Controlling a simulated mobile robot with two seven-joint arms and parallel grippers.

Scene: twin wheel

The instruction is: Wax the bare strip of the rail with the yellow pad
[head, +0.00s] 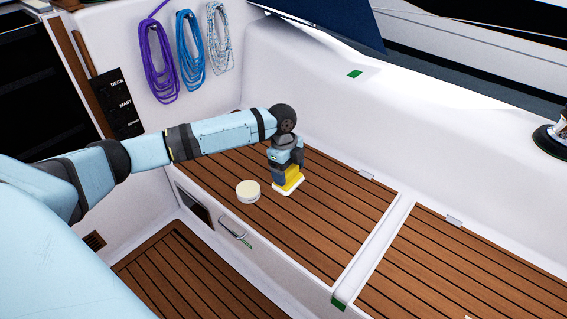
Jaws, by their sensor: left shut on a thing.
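The yellow pad (292,177) is on the teak bench seat (335,215), with a white layer at its lower edge. My left gripper (287,168) points down from above and is shut on the pad. The pad is at or just above the slats; I cannot tell whether it touches. A round pale tin (248,191) stands just left of the pad. I cannot make out which part is the rail's bare strip. Small green marks show on the white ledge (355,73) and at the seat's front edge (338,304). My right gripper is not in view.
Purple (159,60), blue (190,55) and pale (219,40) rope coils hang on the white wall. A metal handle (235,232) sits on the seat front. A winch (553,137) stands at far right. The seat right of the pad is clear.

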